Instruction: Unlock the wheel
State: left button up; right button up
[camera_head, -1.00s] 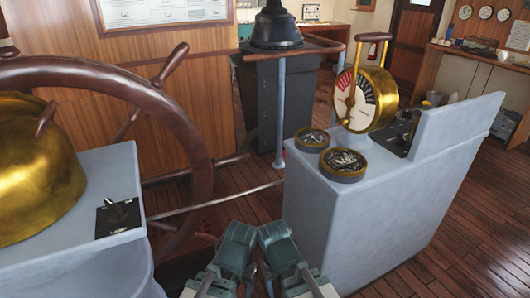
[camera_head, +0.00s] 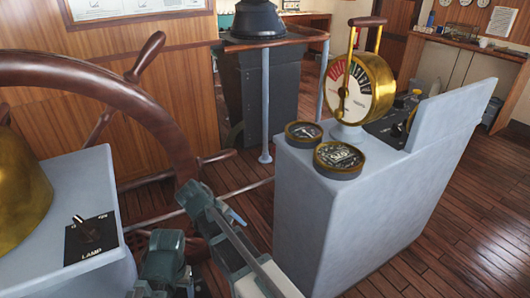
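The large brown ship's wheel (camera_head: 152,118) stands upright at the left, with its rim and several spokes in view. Its hub and lower part are hidden by the grey pedestal and the picture edge. A thin bar (camera_head: 254,187) runs low behind the wheel's right side. I cannot make out a lock on the wheel. My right gripper (camera_head: 190,198) reaches from the lower right and overlaps the lower rim in the picture; I cannot tell if it touches. My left gripper (camera_head: 164,240) is lower, at the bottom edge, right of the pedestal. The finger openings are not clear on either.
A grey pedestal (camera_head: 75,180) with a brass dome (camera_head: 22,190) and a LAMP switch panel (camera_head: 90,238) stands at the left. A grey console (camera_head: 345,215) with a brass telegraph (camera_head: 358,88) and two round gauges stands at the right. Wooden floor (camera_head: 450,230) is free beyond it.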

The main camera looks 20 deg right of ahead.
jog(key=w+d+r+g+h+b, duration=0.15)
jog(key=w+d+r+h, duration=0.35)
jog(key=w+d, duration=0.6)
jog(key=w+d+r+g+h+b, duration=0.1)
jog(key=w+d+r+h+b, duration=0.3)
jog(key=w+d, duration=0.7)
jog(key=shift+n+t+h, duration=0.25)
jog(key=shift+n+h, duration=0.15)
jog(key=w+d, duration=0.1)
jog(key=w+d+f, duration=0.1)
jog(key=d, duration=0.1)
jog(key=shift+w+d+b, duration=0.1)
jog(key=shift+w+b, duration=0.25)
jog(key=shift+w, duration=0.05)
jog(key=shift+c, duration=0.2)
grip_shut()
